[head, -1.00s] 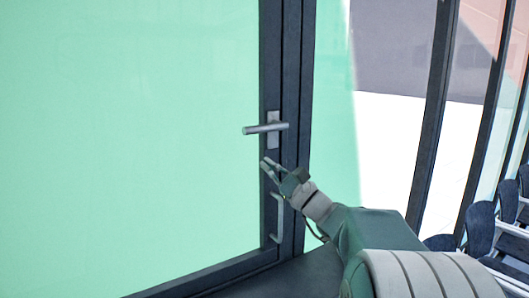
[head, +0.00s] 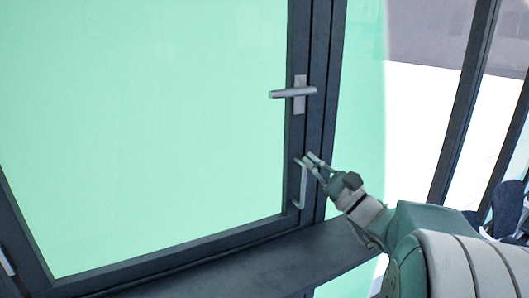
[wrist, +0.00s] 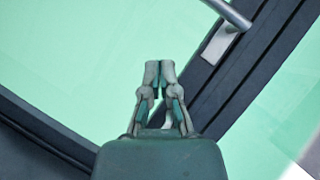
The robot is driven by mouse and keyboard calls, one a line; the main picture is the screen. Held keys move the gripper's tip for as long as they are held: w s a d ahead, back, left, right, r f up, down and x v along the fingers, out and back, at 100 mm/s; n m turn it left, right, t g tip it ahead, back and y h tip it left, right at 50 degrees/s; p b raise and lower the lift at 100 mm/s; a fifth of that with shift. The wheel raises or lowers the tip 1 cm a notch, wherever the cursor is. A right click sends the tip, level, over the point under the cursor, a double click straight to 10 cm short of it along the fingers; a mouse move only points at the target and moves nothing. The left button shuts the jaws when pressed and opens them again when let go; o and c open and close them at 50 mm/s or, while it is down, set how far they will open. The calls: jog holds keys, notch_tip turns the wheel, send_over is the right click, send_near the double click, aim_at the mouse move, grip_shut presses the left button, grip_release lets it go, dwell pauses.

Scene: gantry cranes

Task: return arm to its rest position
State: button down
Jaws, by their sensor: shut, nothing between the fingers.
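My arm (head: 405,235) reaches in from the lower right of the head view. My gripper (head: 312,161) is at its end, in front of the dark door frame, below the lever handle (head: 293,93) and by the top of the pull bar (head: 301,186). In the wrist view my gripper (wrist: 159,70) has its fingertips together with nothing between them. The lever handle (wrist: 228,14) shows at the top of that view, apart from the fingers. Whether the gripper touches the pull bar cannot be told.
A large green-tinted glass pane (head: 140,120) in a dark frame fills the left. A dark sill (head: 250,265) runs below it. Dark chairs (head: 507,208) stand at the right edge, beyond my arm. More glazed panels with dark posts (head: 465,95) are at the right.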

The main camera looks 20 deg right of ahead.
jog(key=s+a+f+n+g+y, duration=0.1)
jog(key=s+a+f+n+g, duration=0.2)
jog(key=a, duration=0.4)
jog(key=s+a+f+n+g, duration=0.1)
jog(key=a+f+n+g, duration=0.25)
jog(key=a+g, duration=0.3)
jog(key=s+a+f+n+g+y, duration=0.1)
jog(key=s+a+f+n+g, duration=0.2)
jog(key=a, duration=0.4)
jog(key=s+a+f+n+g+h, duration=0.3)
jog(key=s+f+n+g, duration=0.1)
jog(key=s+f+n, duration=0.15)
jog(key=s+d+f+n+h, duration=0.2)
jog(key=s+d+n+h, duration=0.3)
jog(key=n+h, duration=0.3)
jog(key=shift+d+t+h, duration=0.3)
jog(key=shift+d+t, duration=0.05)
